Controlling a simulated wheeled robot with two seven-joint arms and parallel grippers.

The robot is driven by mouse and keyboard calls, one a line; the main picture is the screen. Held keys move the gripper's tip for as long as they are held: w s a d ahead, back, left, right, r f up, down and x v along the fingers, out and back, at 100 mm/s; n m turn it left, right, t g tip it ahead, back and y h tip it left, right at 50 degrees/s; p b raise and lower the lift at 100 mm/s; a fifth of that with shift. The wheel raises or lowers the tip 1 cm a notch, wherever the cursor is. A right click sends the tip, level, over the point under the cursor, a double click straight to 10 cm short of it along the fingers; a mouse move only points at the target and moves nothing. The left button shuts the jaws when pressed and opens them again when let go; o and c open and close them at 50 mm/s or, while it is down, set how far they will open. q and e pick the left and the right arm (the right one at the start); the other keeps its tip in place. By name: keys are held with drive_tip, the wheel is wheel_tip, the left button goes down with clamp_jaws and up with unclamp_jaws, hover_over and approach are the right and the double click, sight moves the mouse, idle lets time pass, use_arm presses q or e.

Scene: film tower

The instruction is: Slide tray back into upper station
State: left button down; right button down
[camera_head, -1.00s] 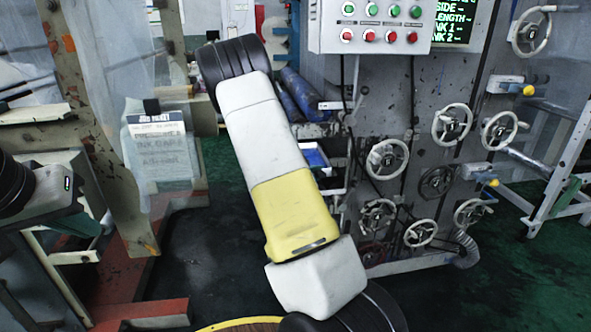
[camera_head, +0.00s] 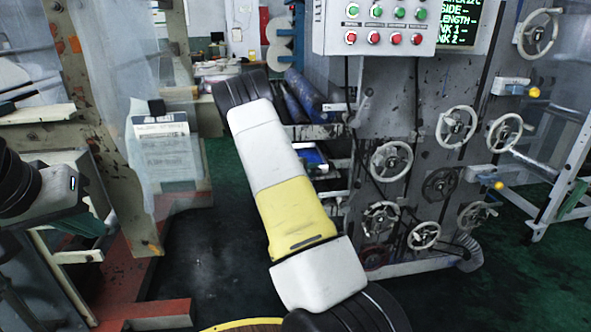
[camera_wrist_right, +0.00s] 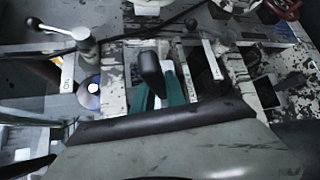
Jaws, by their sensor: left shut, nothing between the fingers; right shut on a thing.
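A small tray with a blue face and pale rim (camera_head: 310,156) shows in the head view, in the machine's open bay just right of my right arm. My right arm crosses the middle of the head view and hides its own gripper there. My left gripper (camera_head: 45,190) is at the left edge of the head view, far from the tray, shut and empty.
The grey machine (camera_head: 400,110) carries several handwheels and a control box (camera_head: 375,25) with red and green buttons. Blue rolls (camera_head: 300,95) lie above the tray. A post with a paper sign (camera_head: 162,145) stands left. Dark green floor between is free.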

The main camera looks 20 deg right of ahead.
drive_tip(key=shift+w+d+f, duration=0.1)
drive_tip(key=shift+w+d, duration=0.3)
drive_tip(key=shift+w, duration=1.25)
drive_tip(key=shift+w+d+f, duration=0.15)
drive_tip(key=shift+w+d, duration=0.25)
drive_tip(key=shift+w, duration=1.2)
drive_tip(key=shift+w+d+f, duration=0.1)
drive_tip(key=shift+w+d, duration=0.3)
drive_tip(key=shift+w, duration=1.25)
drive_tip(key=c, duration=1.3)
unclamp_jaws()
drive_tip(key=shift+f, duration=0.1)
